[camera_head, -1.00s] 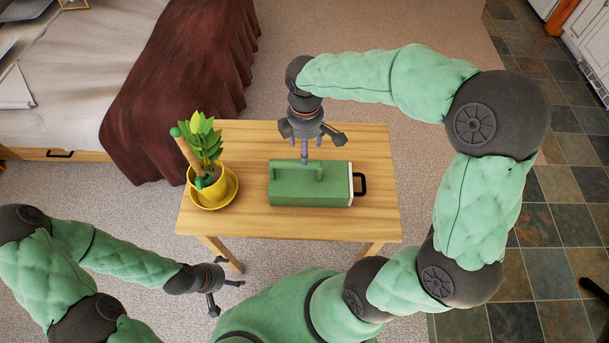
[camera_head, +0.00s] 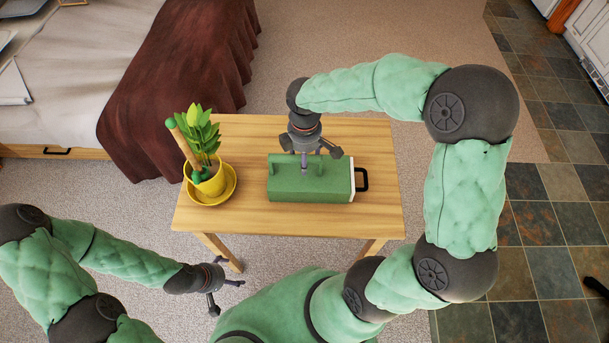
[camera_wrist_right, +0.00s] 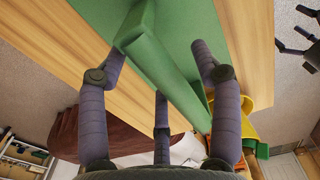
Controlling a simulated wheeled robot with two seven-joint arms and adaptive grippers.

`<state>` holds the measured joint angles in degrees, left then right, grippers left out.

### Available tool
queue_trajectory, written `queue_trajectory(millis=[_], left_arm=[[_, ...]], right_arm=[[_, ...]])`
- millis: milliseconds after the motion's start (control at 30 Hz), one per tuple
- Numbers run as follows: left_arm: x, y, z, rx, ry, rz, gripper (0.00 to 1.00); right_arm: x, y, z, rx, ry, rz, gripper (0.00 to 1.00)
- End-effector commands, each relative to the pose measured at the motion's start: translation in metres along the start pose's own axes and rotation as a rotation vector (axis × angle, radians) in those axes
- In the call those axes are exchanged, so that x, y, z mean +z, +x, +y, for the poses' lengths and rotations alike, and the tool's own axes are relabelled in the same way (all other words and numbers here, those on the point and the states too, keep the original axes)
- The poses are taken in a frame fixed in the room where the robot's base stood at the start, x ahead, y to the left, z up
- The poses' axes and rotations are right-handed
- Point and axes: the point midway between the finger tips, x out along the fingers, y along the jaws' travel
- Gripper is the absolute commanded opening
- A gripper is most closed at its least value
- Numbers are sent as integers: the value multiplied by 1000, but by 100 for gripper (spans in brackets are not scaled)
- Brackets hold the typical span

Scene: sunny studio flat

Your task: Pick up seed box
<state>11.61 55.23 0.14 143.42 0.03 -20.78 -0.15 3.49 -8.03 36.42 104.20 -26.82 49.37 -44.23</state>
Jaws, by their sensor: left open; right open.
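The seed box is a long green box (camera_head: 335,190) with a white end face and a black loop handle on its right side; it lies on the wooden table. A green raised bar handle runs along its top, and it shows in the right wrist view (camera_wrist_right: 165,72). My right gripper (camera_head: 304,165) is open, pointing down at the box top. In the right wrist view its three fingers (camera_wrist_right: 160,68) stand spread around the bar, with no clear grip on it. My left gripper (camera_head: 228,296) is open and empty, low in front of the table's left leg.
A yellow pot (camera_head: 208,181) with a leafy plant and a wooden-handled tool stands on a yellow saucer (camera_head: 207,201) at the table's left. The wooden table (camera_head: 255,222) is otherwise clear. A bed with a brown blanket (camera_head: 175,85) stands behind at the left.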

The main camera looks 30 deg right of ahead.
Motion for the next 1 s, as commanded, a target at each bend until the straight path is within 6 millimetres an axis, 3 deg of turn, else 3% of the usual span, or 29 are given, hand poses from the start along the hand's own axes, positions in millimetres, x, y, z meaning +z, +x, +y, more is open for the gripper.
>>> queue_trajectory(millis=[33,267,667,1000], left_arm=[[0,0,0,0,0,0,88],[0,0,0,0,0,0,88],[0,-1,0,0,0,0,88],[0,-11,4,0,0,0,88]], right_arm=[[0,0,0,0,0,0,65],[0,0,0,0,0,0,0],[0,-4,1,2,1,2,0],[-1,-36,1,5,1,3,0]])
